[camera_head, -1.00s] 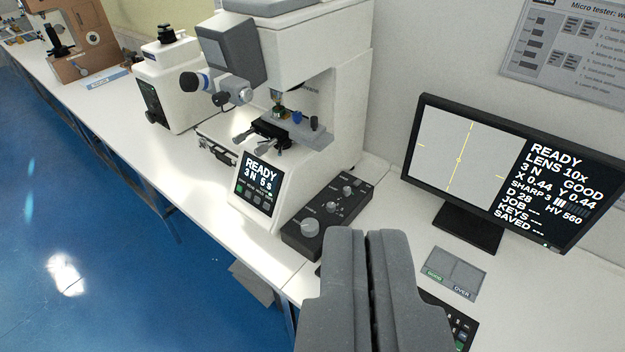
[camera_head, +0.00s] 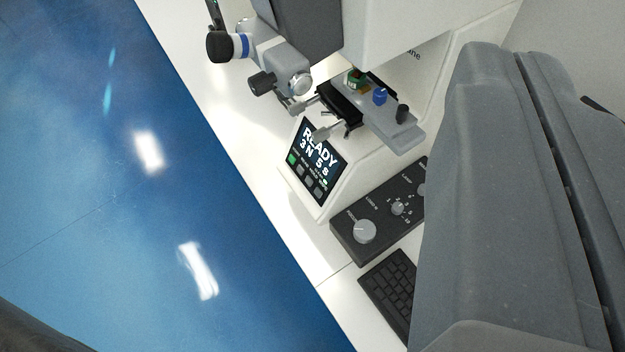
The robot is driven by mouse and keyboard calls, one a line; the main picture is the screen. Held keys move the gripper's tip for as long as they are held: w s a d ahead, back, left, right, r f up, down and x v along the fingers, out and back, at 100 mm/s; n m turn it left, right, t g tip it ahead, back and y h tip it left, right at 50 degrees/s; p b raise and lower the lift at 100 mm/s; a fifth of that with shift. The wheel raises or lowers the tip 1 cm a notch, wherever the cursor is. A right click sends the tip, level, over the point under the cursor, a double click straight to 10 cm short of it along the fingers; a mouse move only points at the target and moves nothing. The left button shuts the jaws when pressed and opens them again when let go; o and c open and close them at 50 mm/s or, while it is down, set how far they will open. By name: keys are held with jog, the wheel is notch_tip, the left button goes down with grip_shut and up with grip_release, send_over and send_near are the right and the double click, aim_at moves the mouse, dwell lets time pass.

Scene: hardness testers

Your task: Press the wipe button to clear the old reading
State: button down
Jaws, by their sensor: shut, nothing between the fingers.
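The tester's front panel (camera_head: 318,152) shows READY and 3 N 5 s, with a row of small buttons under the text, one of them green (camera_head: 292,158). Their labels are too small to read, so I cannot tell whether one is the wipe button. A black keyboard (camera_head: 392,292) lies below the control box, partly hidden by my gripper, and its key labels are unreadable too. My gripper (camera_head: 517,52) is shut and empty. It fills the right side of the picture and looks apart from the panel.
A black control box (camera_head: 375,222) with grey knobs stands beside the panel. The tester's stage (camera_head: 398,130) and eyepiece (camera_head: 222,45) jut out above it. The white bench's edge runs diagonally, with blue floor (camera_head: 120,220) to the left. The monitor is out of view.

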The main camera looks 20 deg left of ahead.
aim_at(318, 192)
jog(key=shift+d, duration=0.2)
jog(key=w+a+f+n+b, duration=0.15)
jog(key=w+a+f, duration=0.3)
jog(key=f, duration=0.45)
jog(key=w+a+f+n+g+b, duration=0.1)
jog(key=w+a+f+b, duration=0.15)
jog(key=w+f, duration=0.5)
jog(key=w+a+f+n+b, duration=0.1)
jog(key=w+a+f, duration=0.3)
jog(key=f, duration=0.6)
jog(key=a+f+n+y+b, duration=0.1)
jog(key=a+f, duration=0.2)
jog(key=f, duration=0.6)
jog(key=a+f+n+g+y+b, duration=0.1)
jog(key=a+f, duration=0.3)
jog(key=f, duration=0.5)
jog(key=w+a+f+n+y+b, duration=0.1)
jog(key=a+f, duration=0.3)
jog(key=f, duration=0.5)
jog(key=shift+a+n+g+b, duration=0.2)
jog(key=shift+n+g+b, duration=0.3)
jog(key=shift+b, duration=0.3)
jog(key=shift+w, duration=0.1)
jog(key=w+d+f+p, duration=0.1)
jog(key=w+d+f, duration=0.3)
jog(key=w, duration=0.2)
jog(key=shift+d+f, duration=0.2)
jog(key=shift+d, duration=0.15)
jog(key=shift+w+d+f, duration=0.15)
jog(key=shift+w+d, duration=0.1)
